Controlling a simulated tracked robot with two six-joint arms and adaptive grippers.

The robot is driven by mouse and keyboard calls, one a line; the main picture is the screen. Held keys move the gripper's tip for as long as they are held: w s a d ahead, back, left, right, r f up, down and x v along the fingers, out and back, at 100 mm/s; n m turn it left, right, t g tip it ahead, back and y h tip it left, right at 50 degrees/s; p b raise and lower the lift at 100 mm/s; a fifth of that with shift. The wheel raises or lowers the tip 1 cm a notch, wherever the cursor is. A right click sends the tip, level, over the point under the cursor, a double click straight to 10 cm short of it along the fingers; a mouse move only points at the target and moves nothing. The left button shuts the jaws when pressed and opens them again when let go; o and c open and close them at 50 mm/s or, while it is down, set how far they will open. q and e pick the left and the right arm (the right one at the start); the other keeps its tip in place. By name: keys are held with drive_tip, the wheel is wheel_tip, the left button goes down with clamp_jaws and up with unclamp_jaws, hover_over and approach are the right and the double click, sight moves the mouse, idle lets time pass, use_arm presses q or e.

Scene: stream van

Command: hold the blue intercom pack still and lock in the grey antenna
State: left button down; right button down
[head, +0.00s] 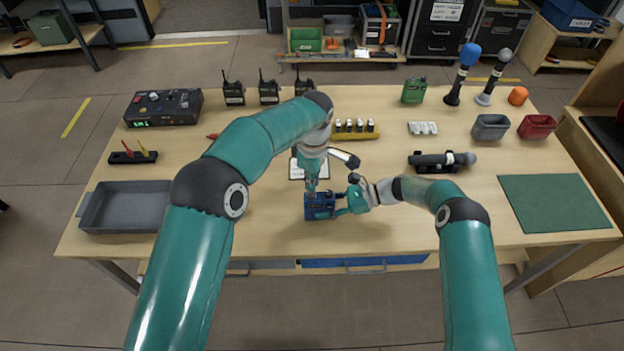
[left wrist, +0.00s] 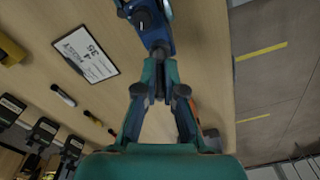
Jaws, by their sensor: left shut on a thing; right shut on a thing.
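The blue intercom pack (head: 319,208) is in the middle of the table's front half, and part of it shows at the top of the left wrist view (left wrist: 161,36). My left gripper (head: 312,187) reaches down over the pack's back left part. Its fingers (left wrist: 161,82) are nearly together on a thin dark thing, which looks like the grey antenna; the fingers hide most of it, and how deep it sits cannot be told. My right gripper (head: 340,208) comes from the right and is shut on the pack's right side.
A clipboard (left wrist: 86,54) lies just behind the pack. A grey tray (head: 122,208) is at left and a green mat (head: 554,203) at right. Radios (head: 269,92), a yellow rack (head: 357,136) and a microphone in a cradle (head: 440,161) stand farther back. The front middle edge is clear.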

use_arm(q)
drive_tip(key=shift+n, duration=0.7)
drive_tip(key=c, duration=1.2)
unclamp_jaws()
drive_tip(key=shift+r, duration=0.1)
wheel_tip(320, 180, up, 12)
drive_tip(key=shift+d, duration=0.15)
use_arm(e)
drive_tip(key=c, duration=0.6)
unclamp_jaws()
drive_tip(key=shift+d, duration=0.15)
